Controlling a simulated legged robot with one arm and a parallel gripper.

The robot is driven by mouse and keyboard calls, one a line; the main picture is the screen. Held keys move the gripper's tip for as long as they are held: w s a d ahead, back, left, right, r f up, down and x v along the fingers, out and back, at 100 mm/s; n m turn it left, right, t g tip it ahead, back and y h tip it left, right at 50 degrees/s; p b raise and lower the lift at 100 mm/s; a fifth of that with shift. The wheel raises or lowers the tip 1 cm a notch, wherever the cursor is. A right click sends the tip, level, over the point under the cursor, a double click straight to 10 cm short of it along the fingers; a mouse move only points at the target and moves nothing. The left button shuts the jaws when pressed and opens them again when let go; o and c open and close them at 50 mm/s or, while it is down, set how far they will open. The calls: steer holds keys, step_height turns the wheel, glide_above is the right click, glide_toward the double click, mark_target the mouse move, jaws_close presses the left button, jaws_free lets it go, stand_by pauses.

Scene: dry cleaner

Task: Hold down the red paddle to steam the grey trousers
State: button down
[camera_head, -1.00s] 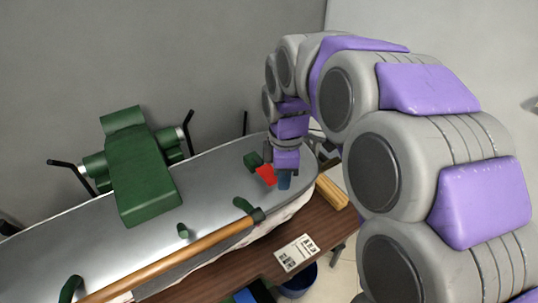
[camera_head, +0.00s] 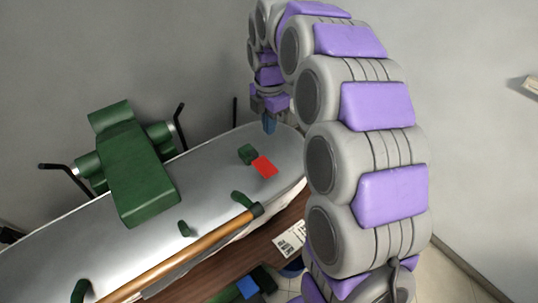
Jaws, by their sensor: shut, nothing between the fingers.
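The red paddle (camera_head: 264,167) sits at the right end of the long pale grey press (camera_head: 215,162), beside a small green block (camera_head: 248,154). It is in full view. My gripper (camera_head: 268,125) is shut and empty, its blue fingertips above the paddle in the picture and apart from it. I cannot make out grey trousers as a separate thing; only the pale press and some whitish cloth at its front edge show.
A green machine body (camera_head: 140,172) with black handles stands on the left of the press. A wooden bar (camera_head: 190,250) on green brackets runs along its front. Below is a brown table (camera_head: 215,272) with a printed card (camera_head: 290,239). My arm fills the right middle.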

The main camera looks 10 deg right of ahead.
glide_above(267, 167)
steer(key=a, duration=0.1)
step_height(267, 167, down, 6)
steer(key=f, duration=0.3)
steer(key=d+f+b, duration=0.1)
steer(key=f, duration=0.3)
steer(key=shift+w+d, duration=0.2)
steer(key=shift+a+f, duration=0.3)
steer(key=shift+f, duration=0.15)
steer(key=shift+a, duration=0.4)
steer(key=shift+d, duration=0.3)
steer(key=shift+s+d+f+t+b, duration=0.1)
steer(key=shift+d+f+t+b, duration=0.2)
steer(key=shift+f+b, duration=0.1)
steer(key=f+t+b, duration=0.1)
steer(key=f+t+y+b, duration=0.1)
steer(key=shift+s+a+f+t, duration=0.1)
steer(key=shift+s+t, duration=0.2)
steer(key=shift+s, duration=0.05)
steer(key=shift+w, duration=0.1)
